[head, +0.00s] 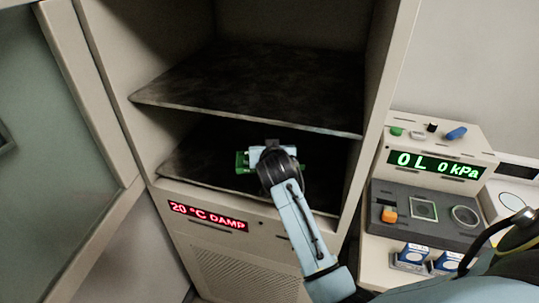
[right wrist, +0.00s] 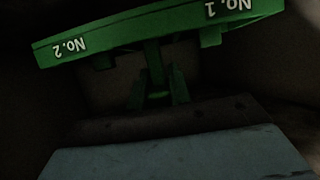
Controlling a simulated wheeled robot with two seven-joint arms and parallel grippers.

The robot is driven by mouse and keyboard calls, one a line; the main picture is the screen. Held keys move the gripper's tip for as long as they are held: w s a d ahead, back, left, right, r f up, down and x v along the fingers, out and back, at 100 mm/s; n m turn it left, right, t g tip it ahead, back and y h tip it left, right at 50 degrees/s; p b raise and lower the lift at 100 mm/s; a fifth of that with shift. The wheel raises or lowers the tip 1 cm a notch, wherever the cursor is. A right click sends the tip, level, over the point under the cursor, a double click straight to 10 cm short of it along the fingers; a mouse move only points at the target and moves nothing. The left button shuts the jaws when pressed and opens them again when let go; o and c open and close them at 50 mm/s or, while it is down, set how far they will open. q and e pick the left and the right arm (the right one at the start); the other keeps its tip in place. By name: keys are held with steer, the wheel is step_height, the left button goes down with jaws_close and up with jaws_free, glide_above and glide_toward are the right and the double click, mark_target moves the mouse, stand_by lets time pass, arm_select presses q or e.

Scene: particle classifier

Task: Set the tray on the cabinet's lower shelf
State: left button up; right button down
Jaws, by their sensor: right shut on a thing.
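My right arm reaches into the open cabinet (head: 115,110). My right gripper (head: 268,150) is over the dark lower shelf (head: 205,155), below the upper shelf. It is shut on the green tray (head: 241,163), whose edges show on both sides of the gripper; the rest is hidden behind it. In the right wrist view the tray (right wrist: 120,32) is tilted in the picture, with upside-down labels "No. 1" and "No. 2", and its stem is at the gripper (right wrist: 158,95). I cannot tell whether the tray touches the shelf. My left gripper is not in view.
The dark upper shelf (head: 255,88) is empty and lies just above my gripper. The cabinet door (head: 55,150) stands open at left. A red display (head: 208,216) reads "20 °C DAMP". An instrument (head: 435,165) reading "0L 0kPa" stands at right.

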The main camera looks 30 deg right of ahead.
steer(key=shift+f, duration=1.5)
steer(key=shift+f, duration=0.2)
steer(key=c, duration=1.3)
jaws_free()
steer(key=shift+s, duration=0.1)
steer(key=shift+r, duration=0.15)
steer(key=v, duration=1.2)
steer(key=shift+r, duration=0.1)
